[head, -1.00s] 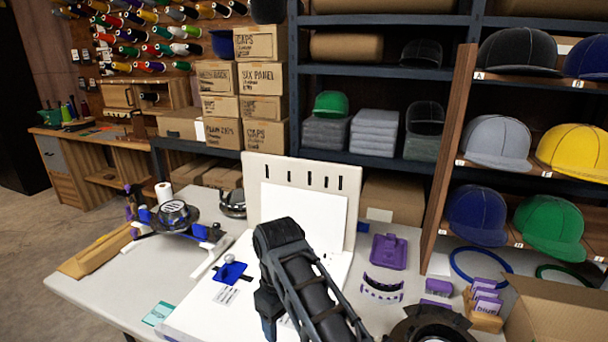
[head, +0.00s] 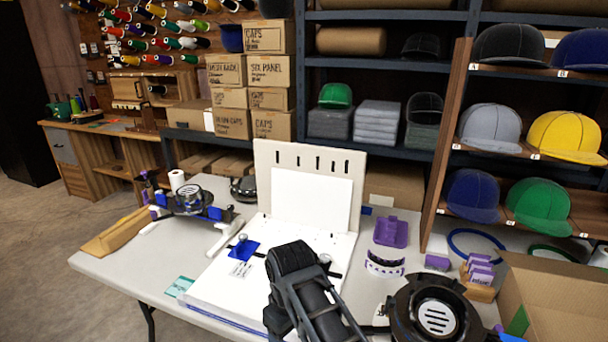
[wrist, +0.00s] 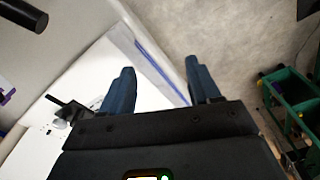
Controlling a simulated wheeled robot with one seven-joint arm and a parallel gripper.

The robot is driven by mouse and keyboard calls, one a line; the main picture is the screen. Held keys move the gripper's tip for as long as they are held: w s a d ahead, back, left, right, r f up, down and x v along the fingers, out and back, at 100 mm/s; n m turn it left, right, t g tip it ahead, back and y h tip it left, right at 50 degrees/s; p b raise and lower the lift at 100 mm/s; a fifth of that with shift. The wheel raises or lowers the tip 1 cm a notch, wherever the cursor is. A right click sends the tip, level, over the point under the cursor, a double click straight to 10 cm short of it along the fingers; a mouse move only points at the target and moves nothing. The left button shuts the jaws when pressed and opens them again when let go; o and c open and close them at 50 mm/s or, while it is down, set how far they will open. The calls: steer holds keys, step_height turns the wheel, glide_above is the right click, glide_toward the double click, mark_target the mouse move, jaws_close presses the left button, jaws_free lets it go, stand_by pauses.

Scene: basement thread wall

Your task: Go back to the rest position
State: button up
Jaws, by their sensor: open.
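My gripper (wrist: 160,90) shows in the wrist view with its two blue-grey fingers apart and nothing between them. It hangs over the edge of the white table, with the white board (wrist: 95,75) under and left of it and the floor beyond. In the head view my arm stands over the front right of the white board (head: 215,290), and its links hide the gripper. A blue clamp piece (head: 243,250) sits on the board near a printed label.
A black round fixture (head: 437,318), purple parts (head: 390,232) and an open cardboard box (head: 555,300) are at the right of the table. An upright slotted panel (head: 308,155) stands behind the board. A cap holder (head: 190,200) is at left. Floor at front left is clear.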

steer(key=s+d+f+m+t+y, duration=0.1)
steer(key=s+d+f+t, duration=0.15)
steer(key=s+f, duration=0.4)
steer(key=s+d+f+m+t, duration=0.25)
steer(key=s+d, duration=0.35)
steer(key=s, duration=0.3)
steer(key=s+d+f+m+t, duration=0.25)
steer(key=s+d, duration=0.35)
steer(key=s, duration=0.3)
steer(key=s+d+r+m+t, duration=0.1)
steer(key=s+d+r, duration=0.2)
steer(key=s+r, duration=0.25)
steer(key=s+d+r+t, duration=0.2)
steer(key=s+d+r, duration=0.15)
steer(key=s, duration=0.25)
steer(key=s+d+r+m+t, duration=0.1)
steer(key=s+r, duration=0.3)
steer(key=r, duration=0.5)
steer(key=s+d+r+m+t+h, duration=0.1)
steer(key=s+r, duration=0.4)
steer(key=r, duration=0.5)
steer(key=shift+s+d+t+h, duration=0.2)
steer(key=shift+d+t+h, duration=0.1)
steer(key=shift+d+t, duration=0.6)
